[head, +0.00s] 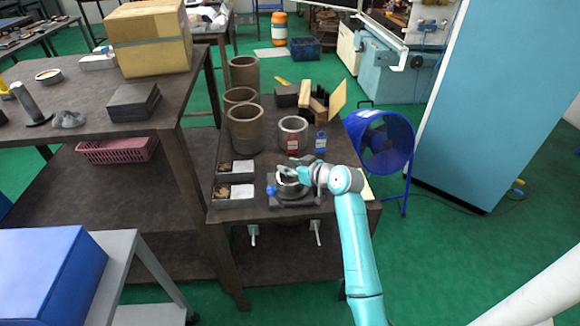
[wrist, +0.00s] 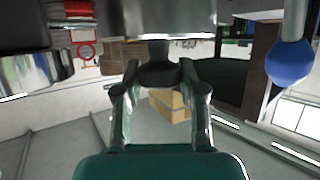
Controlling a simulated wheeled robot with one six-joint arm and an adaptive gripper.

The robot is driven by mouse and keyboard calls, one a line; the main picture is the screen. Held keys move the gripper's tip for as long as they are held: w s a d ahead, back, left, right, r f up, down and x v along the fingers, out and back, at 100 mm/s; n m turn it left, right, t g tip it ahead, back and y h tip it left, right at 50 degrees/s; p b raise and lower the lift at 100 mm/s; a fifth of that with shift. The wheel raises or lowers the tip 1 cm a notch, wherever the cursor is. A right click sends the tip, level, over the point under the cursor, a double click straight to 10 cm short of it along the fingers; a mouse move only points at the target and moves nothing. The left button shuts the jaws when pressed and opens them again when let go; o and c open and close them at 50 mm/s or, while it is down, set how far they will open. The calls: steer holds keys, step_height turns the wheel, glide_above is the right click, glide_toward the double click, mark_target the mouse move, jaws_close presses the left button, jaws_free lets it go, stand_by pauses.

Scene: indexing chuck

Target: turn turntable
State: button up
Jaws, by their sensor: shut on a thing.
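The turntable is a grey metal indexing chuck (head: 291,188) on a dark base at the front of the small workbench. A blue ball knob (head: 271,190) sticks out at its left side. In the wrist view the round metal body (wrist: 165,18) fills the top and the blue knob (wrist: 290,62) hangs at the upper right. My gripper (head: 302,173) reaches in from the right at the top of the chuck. In the wrist view my gripper (wrist: 160,76) has its fingers on both sides of a dark stub (wrist: 160,50) below the metal body. The exact contact is partly hidden.
Two small trays (head: 234,192) stand just left of the chuck. A grey cup with red (head: 293,134) and a blue bottle (head: 320,142) stand behind it, with several brown cylinders (head: 246,128) farther back. A blue fan (head: 384,142) stands right of the bench.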

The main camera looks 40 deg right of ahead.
steer(key=o, duration=1.2)
steer(key=shift+c, duration=0.2)
steer(key=v, duration=1.2)
steer(key=s+a+f+m+h, duration=0.3)
steer(key=s+a+f, duration=1.2)
steer(key=a, duration=0.3)
steer(key=s+a+r, duration=0.3)
steer(key=s, duration=0.5)
steer(key=s+a+r+n+y, duration=0.1)
steer(key=s+a+r, duration=0.2)
steer(key=s, duration=0.5)
steer(key=s+a+r+n+t+y, duration=0.1)
steer(key=s+a+r, duration=0.1)
steer(key=s, duration=0.6)
steer(key=shift+a+r, duration=0.4)
steer(key=shift+a, duration=0.25)
